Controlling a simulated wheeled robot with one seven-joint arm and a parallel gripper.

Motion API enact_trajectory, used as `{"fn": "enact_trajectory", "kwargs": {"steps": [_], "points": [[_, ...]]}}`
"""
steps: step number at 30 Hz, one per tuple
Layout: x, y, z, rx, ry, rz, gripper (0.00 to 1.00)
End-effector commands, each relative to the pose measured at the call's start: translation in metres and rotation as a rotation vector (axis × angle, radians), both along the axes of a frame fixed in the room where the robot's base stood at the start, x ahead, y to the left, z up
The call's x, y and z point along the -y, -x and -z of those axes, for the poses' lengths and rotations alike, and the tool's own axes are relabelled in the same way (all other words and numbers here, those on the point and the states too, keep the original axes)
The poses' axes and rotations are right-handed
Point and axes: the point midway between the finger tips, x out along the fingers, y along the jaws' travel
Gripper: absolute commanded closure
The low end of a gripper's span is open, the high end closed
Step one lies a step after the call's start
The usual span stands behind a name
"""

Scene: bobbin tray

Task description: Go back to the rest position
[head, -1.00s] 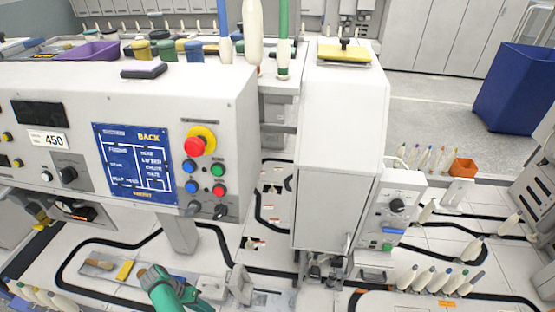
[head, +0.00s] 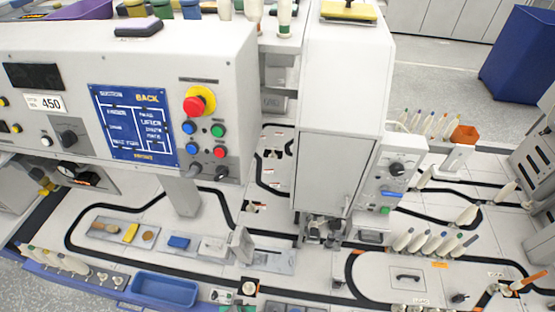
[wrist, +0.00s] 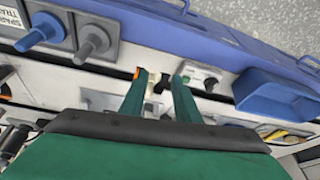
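My gripper (wrist: 158,84) shows in the wrist view as two green fingers standing apart, with no held object between them. Beyond the fingertips are the machine's pale front and small fittings. In the head view the gripper is not clearly visible. A bobbin tray (head: 163,290) in blue sits on the front ledge at lower left in the head view and looks empty. A blue tray also shows to the right of my fingers in the wrist view (wrist: 275,98).
A control panel with a blue screen (head: 133,125) and red stop button (head: 199,102) overhangs the white deck. A tall white cabinet (head: 340,115) stands at centre. Bobbins (head: 435,243) stand in a row at right. Grey floor (head: 435,75) is open behind.

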Motion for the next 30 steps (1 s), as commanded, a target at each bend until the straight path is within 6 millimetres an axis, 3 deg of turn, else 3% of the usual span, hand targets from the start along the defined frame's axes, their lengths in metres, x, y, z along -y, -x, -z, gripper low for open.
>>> {"fn": "enact_trajectory", "kwargs": {"steps": [1,8,14,23,30], "points": [[0.010,0.013,-0.004,0.028,-0.018,0.000,0.71],[0.042,0.053,-0.047,0.201,-0.086,-0.011,0.71],[0.069,0.085,-0.106,0.367,-0.114,-0.009,0.71],[0.105,0.129,-0.227,0.628,-0.096,-0.001,0.71],[0.130,0.157,-0.344,0.835,-0.035,0.015,0.71]]}}
